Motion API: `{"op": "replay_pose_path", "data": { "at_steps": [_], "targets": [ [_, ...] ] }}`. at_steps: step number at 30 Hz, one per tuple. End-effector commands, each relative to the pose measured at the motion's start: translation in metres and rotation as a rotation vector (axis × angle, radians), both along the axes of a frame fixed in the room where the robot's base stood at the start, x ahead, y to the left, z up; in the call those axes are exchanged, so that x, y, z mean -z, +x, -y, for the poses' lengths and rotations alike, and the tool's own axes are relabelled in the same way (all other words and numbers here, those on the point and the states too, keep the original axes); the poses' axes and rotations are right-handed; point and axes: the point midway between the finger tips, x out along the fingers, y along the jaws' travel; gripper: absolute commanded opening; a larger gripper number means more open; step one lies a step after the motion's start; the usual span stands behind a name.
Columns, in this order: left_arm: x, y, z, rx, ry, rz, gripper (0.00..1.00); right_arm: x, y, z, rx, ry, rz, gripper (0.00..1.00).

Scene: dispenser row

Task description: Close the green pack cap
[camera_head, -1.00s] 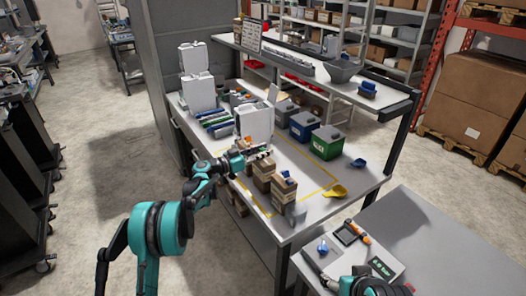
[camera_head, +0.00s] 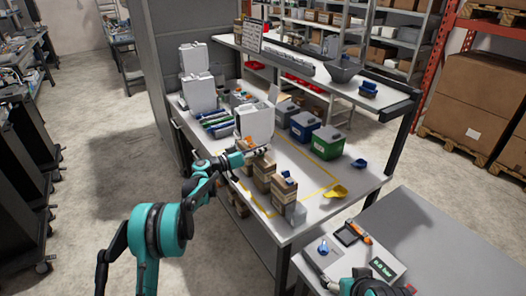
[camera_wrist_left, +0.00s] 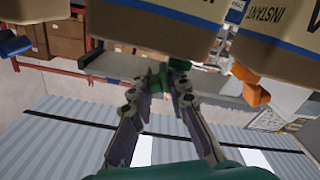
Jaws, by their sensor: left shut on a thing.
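My left gripper (camera_head: 260,152) is at the back of the row of brown packs on the workbench. In the left wrist view its fingers (camera_wrist_left: 172,72) are closed together on the green pack cap (camera_wrist_left: 158,72), at the edge of a pack. A pack with an orange cap (camera_wrist_left: 250,88) is to the right, and a blue cap (camera_wrist_left: 15,44) shows at the left. In the head view the front pack (camera_head: 283,192) has a blue cap on top. The green cap is too small or hidden there. My right arm shows at the bottom edge; its fingers are not visible.
A yellow scoop (camera_head: 337,191) and a blue scoop (camera_head: 359,163) lie to the right. A white container (camera_head: 254,122) is close behind the gripper. A side table (camera_head: 425,235) stands at lower right.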

Motion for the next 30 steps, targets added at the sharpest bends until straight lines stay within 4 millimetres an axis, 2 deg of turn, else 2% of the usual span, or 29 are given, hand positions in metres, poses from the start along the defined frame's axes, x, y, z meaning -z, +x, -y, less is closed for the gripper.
{"op": "replay_pose_path", "data": {
  "at_steps": [12, 30],
  "targets": [
    [0.0006, 0.0046, -0.0034, 0.000, -0.135, -0.188, 0.00, 0.0038, 0.0000, 0.0000, 0.000, 0.000, 0.000, 0.71],
    [0.0005, 0.0054, -0.0040, 0.000, -0.164, -0.228, 0.00, 0.0043, 0.0000, 0.0000, 0.000, 0.000, 0.000, 0.71]
  ]
}}
